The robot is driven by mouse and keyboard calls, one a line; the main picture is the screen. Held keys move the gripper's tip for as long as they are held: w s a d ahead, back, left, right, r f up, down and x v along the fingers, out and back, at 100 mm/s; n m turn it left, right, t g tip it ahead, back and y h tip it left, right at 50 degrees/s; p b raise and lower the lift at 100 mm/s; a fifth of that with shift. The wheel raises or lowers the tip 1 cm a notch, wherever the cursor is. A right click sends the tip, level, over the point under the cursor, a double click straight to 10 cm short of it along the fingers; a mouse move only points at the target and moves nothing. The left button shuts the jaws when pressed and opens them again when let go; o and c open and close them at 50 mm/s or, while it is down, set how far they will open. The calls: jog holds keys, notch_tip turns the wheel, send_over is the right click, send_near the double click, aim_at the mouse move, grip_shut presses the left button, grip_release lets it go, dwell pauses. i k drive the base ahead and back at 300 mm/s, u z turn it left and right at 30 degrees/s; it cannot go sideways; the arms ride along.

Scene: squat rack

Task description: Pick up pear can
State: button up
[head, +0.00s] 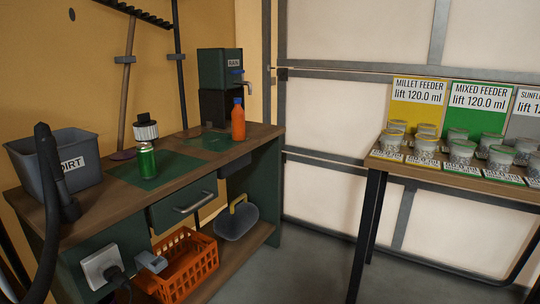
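A green can (147,161) with a pale metal top stands upright on a dark green mat (127,178) on the wooden workbench (190,173). It is the only drink-type can I can make out, and I cannot read any wording on it to tell whether it is pear. My gripper is not in the head view, so its place relative to the can does not show.
A grey DIRT bin (88,178) stands left of the can; a black-and-white cylinder (145,128) is behind it. An orange bottle (238,121) and RAIN dispenser (217,70) stand farther right. A dark curved tube (48,185) rises at the left.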

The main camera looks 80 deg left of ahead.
aim_at(144, 151)
jog(key=u, duration=2.55)
jog(key=i, duration=0.3)
jog(key=u, duration=1.1)
